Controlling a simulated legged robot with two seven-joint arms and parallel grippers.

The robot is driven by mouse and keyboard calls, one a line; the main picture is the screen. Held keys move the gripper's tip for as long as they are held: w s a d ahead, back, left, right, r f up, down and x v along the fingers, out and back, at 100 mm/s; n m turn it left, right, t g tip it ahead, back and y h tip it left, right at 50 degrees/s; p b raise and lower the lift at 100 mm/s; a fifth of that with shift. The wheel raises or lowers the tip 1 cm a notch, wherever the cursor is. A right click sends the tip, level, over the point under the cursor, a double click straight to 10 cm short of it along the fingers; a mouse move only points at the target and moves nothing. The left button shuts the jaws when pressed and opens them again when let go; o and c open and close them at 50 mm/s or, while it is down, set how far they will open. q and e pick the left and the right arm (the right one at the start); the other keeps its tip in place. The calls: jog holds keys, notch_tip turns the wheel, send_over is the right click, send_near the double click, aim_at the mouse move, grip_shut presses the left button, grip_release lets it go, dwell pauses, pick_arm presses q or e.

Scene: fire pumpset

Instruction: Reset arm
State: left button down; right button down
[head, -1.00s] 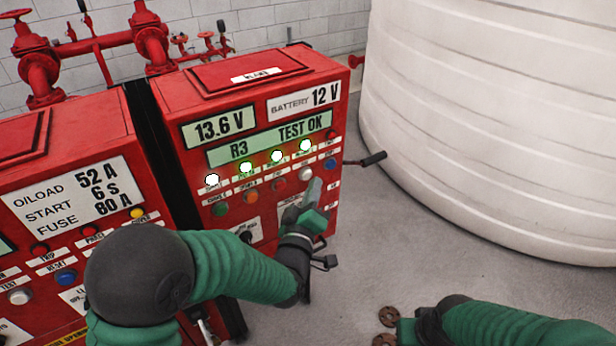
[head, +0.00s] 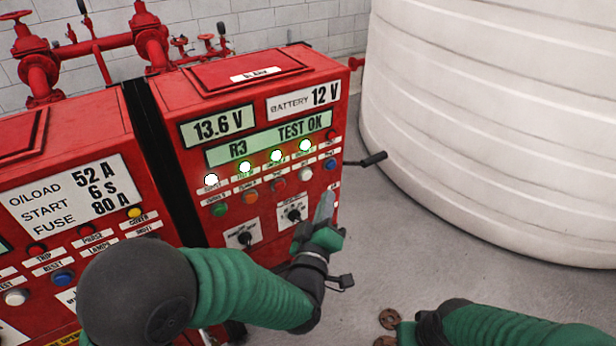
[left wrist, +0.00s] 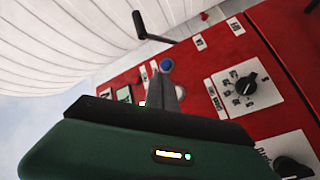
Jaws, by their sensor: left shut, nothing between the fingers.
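My left gripper (head: 326,208) is shut and empty, in front of the lower right part of the red control panel (head: 180,140). Its fingers point up along the panel's right edge, just right of a black rotary knob (head: 294,214). In the left wrist view the closed fingertips (left wrist: 166,68) show in front of the red panel, with the knob (left wrist: 245,85) to their right. My right arm (head: 500,325) enters at the bottom right; its fingers cannot be made out clearly.
The panel has lit lamps (head: 245,167), coloured buttons and a display reading TEST OK (head: 270,141). A black crank handle (head: 372,159) sticks out at its right side. A large white tank (head: 490,120) stands at the right. Grey floor (head: 400,240) is open between.

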dwell(0.5)
pick_arm(q)
jog(key=s+a+f+m+g+y, duration=0.1)
jog(key=s+a+f+m+g, duration=0.35)
jog(key=a+f+g, duration=0.45)
jog(key=s+a+f+m+g+y, duration=0.1)
jog(key=s+a+f+g, duration=0.2)
jog(key=s, duration=0.6)
jog(key=s+a+f+m+g+y, duration=0.1)
jog(key=s+a+f+m+g, duration=0.1)
jog(key=s+a+f+g, duration=0.2)
jog(key=s+a+f, duration=0.2)
jog(key=s+a, duration=0.2)
jog(key=shift+s, duration=0.4)
jog(key=shift+a, duration=0.1)
